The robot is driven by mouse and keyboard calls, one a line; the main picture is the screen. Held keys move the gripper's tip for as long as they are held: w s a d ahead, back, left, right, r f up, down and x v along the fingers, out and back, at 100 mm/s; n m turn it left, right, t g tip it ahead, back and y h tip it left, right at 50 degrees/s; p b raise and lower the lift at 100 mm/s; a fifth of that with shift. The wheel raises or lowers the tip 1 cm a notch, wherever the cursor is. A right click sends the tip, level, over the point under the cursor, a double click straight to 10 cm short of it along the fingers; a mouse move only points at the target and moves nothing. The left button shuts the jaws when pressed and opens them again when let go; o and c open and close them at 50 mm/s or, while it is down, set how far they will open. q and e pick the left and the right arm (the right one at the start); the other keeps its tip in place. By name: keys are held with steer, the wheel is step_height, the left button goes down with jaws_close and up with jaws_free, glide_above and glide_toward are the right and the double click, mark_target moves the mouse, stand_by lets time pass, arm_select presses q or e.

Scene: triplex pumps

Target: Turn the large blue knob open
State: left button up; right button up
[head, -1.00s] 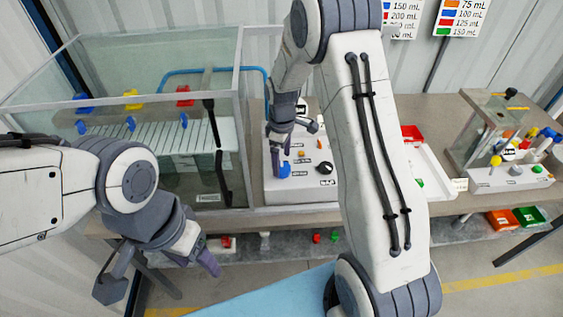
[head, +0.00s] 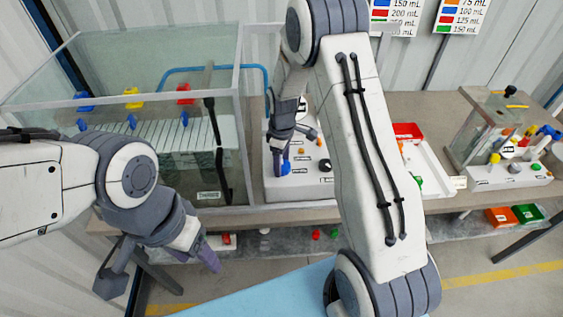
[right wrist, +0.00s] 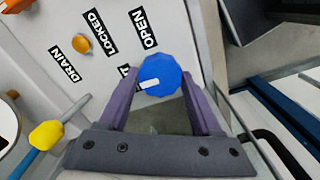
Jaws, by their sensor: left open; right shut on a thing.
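The large blue knob (right wrist: 162,72) sits on the white pump panel between the two purple fingers of my right gripper (right wrist: 157,88), which is shut on it. A white mark on the knob points left and slightly down in the right wrist view. An OPEN label (right wrist: 143,30) lies just above the knob, with LOCKED and DRAIN labels further left. Another label beside the knob is partly hidden. In the head view the knob (head: 285,168) shows small below my right gripper (head: 279,155). My left gripper (head: 160,272) is open and empty, low in front of the bench.
A glass tank (head: 215,195) with coloured clips stands left of the panel. A small orange knob (right wrist: 81,43) and a yellow-ended lever (right wrist: 46,135) are near the blue knob. A white tray (head: 433,185) with a red bin lies to the right. Another device (head: 507,175) stands further right.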

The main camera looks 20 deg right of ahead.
steer(key=shift+m, duration=0.4)
steer(key=m, duration=0.3)
steer(key=shift+m+b, duration=0.3)
steer(key=shift+m, duration=0.1)
steer(key=m, duration=0.4)
steer(key=shift+m, duration=0.3)
steer(key=m, duration=0.4)
steer(key=shift+w+r+b, duration=0.1)
steer(key=shift+b, duration=0.3)
steer(key=m, duration=0.4)
steer(key=shift+m, duration=0.5)
steer(key=o, duration=1.4)
